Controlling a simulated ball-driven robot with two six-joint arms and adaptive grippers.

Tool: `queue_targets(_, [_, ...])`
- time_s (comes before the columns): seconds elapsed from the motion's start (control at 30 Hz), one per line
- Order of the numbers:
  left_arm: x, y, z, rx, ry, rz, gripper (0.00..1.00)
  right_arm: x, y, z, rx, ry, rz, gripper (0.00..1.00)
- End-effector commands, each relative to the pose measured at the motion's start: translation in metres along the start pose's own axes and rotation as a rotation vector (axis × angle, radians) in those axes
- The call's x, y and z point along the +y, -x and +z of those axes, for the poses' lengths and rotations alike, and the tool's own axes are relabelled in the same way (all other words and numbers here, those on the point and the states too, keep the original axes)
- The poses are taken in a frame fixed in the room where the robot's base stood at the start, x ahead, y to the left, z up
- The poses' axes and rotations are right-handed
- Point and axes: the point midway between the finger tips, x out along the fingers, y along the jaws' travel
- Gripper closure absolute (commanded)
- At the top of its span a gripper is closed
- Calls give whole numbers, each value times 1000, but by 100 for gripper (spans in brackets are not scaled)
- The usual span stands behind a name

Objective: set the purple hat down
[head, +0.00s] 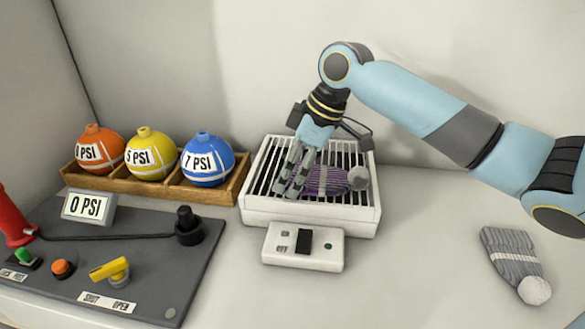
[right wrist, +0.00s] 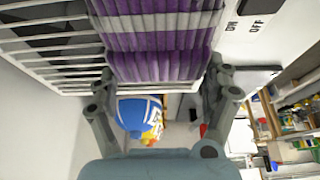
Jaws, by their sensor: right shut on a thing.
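The purple hat (head: 325,181), knitted with grey bands and a grey pom-pom, lies on its side over the slatted top of a white rack unit (head: 308,219). My right gripper (head: 290,188) reaches down from above and is shut on the hat's left, open-end side. In the right wrist view, the ribbed purple hat (right wrist: 160,45) sits between the two fingers (right wrist: 163,95), against or very close to the white slats (right wrist: 52,58). Whether the hat's full weight rests on the slats cannot be told. My left gripper is not in view.
A white switch box (head: 276,258) stands in front of the rack. A wooden tray (head: 148,190) with orange, yellow and blue balls is to the left. A dark control panel (head: 140,262) fills the front left. A grey hat (head: 512,258) lies at the right; the table between is clear.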

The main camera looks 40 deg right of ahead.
Motion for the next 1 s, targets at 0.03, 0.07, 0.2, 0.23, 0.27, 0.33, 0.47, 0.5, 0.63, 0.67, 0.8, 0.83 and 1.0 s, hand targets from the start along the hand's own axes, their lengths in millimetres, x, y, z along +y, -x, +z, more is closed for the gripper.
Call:
queue_targets(0.03, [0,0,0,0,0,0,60,0,-1,1,0,0,0,49])
queue_targets(0.07, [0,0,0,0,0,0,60,0,-1,1,0,0,0,14])
queue_targets(0.2, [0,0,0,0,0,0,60,0,-1,1,0,0,0,0])
queue_targets(0.23, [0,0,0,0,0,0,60,0,-1,1,0,0,0,0])
queue_targets(0.27, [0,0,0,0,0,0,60,0,-1,1,0,0,0,0])
queue_targets(0.33, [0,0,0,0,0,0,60,0,-1,1,0,0,0,0])
queue_targets(0.47, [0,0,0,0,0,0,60,0,0,0,0,0,0,0])
queue_targets(0.5, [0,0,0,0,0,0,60,0,2,0,0,0,1,0])
queue_targets(0.63, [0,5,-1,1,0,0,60,1,20,0,-2,3,4,0])
queue_targets(0.67, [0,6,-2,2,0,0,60,1,27,0,-2,3,4,0])
queue_targets(0.8, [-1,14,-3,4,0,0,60,2,60,0,-4,5,6,0])
queue_targets(0.83, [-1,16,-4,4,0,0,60,2,67,0,-4,4,6,0])
queue_targets(1.0, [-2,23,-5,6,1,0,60,1,101,0,-4,4,4,0])
